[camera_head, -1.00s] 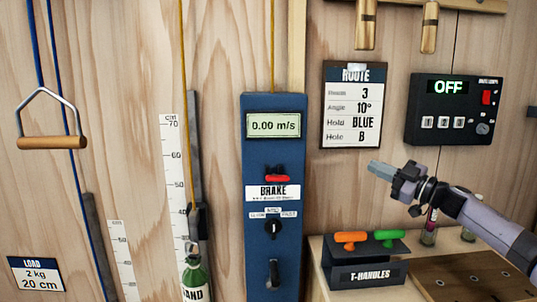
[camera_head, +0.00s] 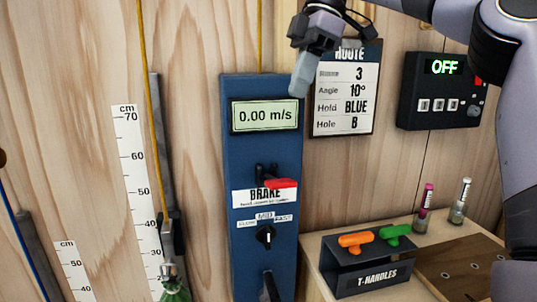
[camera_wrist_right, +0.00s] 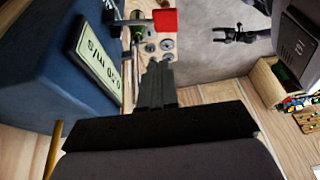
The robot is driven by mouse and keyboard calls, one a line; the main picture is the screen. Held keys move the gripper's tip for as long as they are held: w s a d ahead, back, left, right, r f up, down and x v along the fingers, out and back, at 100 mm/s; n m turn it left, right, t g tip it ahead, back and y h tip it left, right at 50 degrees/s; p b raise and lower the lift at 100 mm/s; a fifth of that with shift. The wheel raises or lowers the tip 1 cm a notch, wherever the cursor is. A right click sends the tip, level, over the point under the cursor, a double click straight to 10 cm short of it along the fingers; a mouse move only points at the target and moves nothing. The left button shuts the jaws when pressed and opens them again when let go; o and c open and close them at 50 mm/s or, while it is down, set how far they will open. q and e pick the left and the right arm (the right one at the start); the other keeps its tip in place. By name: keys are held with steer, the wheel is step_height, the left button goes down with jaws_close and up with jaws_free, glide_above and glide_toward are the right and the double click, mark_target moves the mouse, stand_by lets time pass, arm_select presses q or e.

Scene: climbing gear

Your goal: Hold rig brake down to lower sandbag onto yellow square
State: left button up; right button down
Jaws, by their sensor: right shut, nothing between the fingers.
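The blue rig panel (camera_head: 235,150) stands against the wooden wall, its display reading 0.00 m/s. The brake lever (camera_head: 281,183) has a red handle, above the BRAKE label. It also shows at the top of the right wrist view (camera_wrist_right: 165,20). My right gripper (camera_head: 302,80) is shut and empty, above the lever and in front of the panel's upper right side. Its fingers (camera_wrist_right: 154,75) point toward the lever area without touching it. The green sandbag (camera_head: 176,290) hangs on the yellow rope at the bottom edge, mostly cut off.
A dial (camera_head: 266,235) sits below the lever. A T-handles rack (camera_head: 370,277) holds an orange and a green handle right of the panel. The route card (camera_head: 345,100) and a control box reading OFF (camera_head: 445,92) are on the wall.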

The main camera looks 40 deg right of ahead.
steer(key=shift+a+r, duration=0.15)
steer(key=shift+a, duration=0.3)
steer(key=shift+s, duration=0.1)
glide_above(279, 181)
steer(key=d, duration=0.2)
steer(key=f, duration=1.2)
steer(key=shift+w+a, duration=0.25)
steer(key=shift+s+a+f, duration=0.1)
steer(key=shift+s+f, duration=0.1)
steer(key=shift+f, duration=0.5)
